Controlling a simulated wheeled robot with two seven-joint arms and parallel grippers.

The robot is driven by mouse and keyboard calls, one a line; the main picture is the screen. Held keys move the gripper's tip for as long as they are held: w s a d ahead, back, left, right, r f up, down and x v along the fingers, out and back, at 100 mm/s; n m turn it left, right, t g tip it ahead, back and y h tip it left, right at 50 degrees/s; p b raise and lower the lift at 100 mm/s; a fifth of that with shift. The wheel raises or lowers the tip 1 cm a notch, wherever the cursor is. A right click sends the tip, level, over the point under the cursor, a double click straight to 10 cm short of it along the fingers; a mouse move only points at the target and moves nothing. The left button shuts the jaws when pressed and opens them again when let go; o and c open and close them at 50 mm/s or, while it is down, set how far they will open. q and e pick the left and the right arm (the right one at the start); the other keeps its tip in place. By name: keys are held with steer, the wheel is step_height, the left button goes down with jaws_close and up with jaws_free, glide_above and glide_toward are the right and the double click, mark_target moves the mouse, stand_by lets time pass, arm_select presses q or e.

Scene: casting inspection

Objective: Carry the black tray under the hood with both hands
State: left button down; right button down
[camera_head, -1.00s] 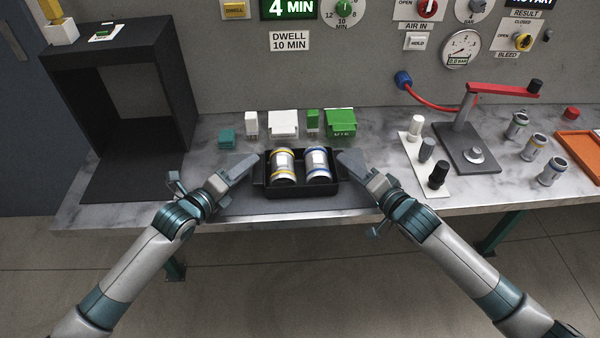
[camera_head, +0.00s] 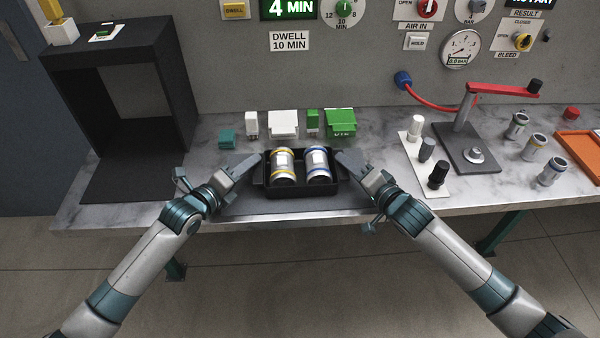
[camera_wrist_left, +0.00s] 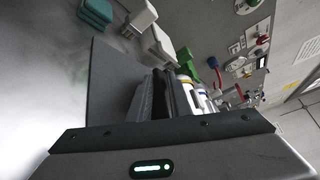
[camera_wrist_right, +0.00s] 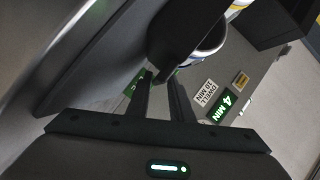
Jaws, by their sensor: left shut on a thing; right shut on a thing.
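The black tray (camera_head: 302,190) sits at the front middle of the bench, over a dark grey mat (camera_head: 240,205). It holds two silver cylinders, one with yellow bands (camera_head: 283,167) and one with blue bands (camera_head: 318,166). My left gripper (camera_head: 256,163) is shut on the tray's left end. My right gripper (camera_head: 343,162) is shut on its right end. I cannot tell whether the tray is touching the mat or slightly above it. The black hood (camera_head: 120,65) stands open-fronted at the back left, with a dark floor panel (camera_head: 125,180) in front.
Behind the tray stand a teal block (camera_head: 226,138), white boxes (camera_head: 284,124) and a green box (camera_head: 341,122). To the right are a white peg plate (camera_head: 425,165), a red-handled lever stand (camera_head: 468,145) and several loose cylinders (camera_head: 533,147). The bench between tray and hood looks clear.

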arm_select(q)
steer(key=shift+w+r, duration=0.1)
steer(key=shift+r, duration=0.2)
arm_select(e)
steer(key=shift+r, duration=0.3)
